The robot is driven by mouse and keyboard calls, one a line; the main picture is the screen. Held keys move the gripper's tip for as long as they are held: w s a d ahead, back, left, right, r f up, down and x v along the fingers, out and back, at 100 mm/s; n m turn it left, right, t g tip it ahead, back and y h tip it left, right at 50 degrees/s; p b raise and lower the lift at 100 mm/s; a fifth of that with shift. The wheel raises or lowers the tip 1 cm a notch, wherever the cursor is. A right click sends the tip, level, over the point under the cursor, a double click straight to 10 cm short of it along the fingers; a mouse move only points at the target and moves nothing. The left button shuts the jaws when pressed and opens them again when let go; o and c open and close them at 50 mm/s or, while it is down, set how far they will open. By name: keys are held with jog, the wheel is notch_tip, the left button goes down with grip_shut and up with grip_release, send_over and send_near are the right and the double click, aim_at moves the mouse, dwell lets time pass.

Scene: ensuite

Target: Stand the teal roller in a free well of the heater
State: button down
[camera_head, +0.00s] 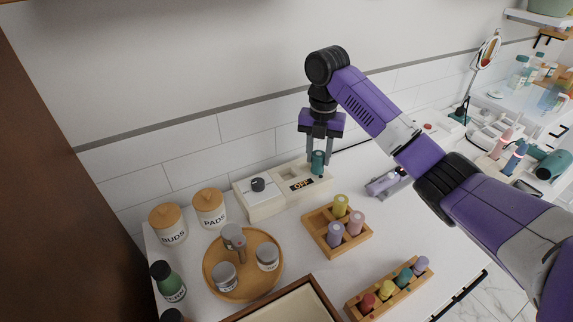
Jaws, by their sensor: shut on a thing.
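My gripper (319,152) points down at the wall side of the counter, its two fingers shut on the teal roller (318,166). The roller is upright between the fingertips, over or at the right end of a cream box (265,208) with a black knob and an "OFF" label. This box looks like the heater. I cannot tell whether the roller's lower end touches it or hangs above it.
A wooden tray (338,254) with yellow, pink and purple rollers stands in front. A wooden rack (357,309) holds several rollers nearer the front edge. A round tray (216,288) with jars and two lidded canisters stand left. A lavender item (382,184) lies right.

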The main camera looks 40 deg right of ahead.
jog(key=w+a, duration=0.5)
jog(key=shift+w+r+p, duration=0.1)
jog(key=shift+r+p, duration=0.05)
jog(key=shift+p, duration=0.2)
jog(key=shift+w+a, duration=0.35)
jog(key=shift+a, duration=0.05)
jog(key=shift+f+p, duration=0.4)
jog(key=shift+f, duration=1.5)
jog(key=shift+f, duration=0.15)
jog(key=c, duration=1)
grip_release()
notch_tip(320, 180, up, 12)
jog(key=shift+r, duration=0.2)
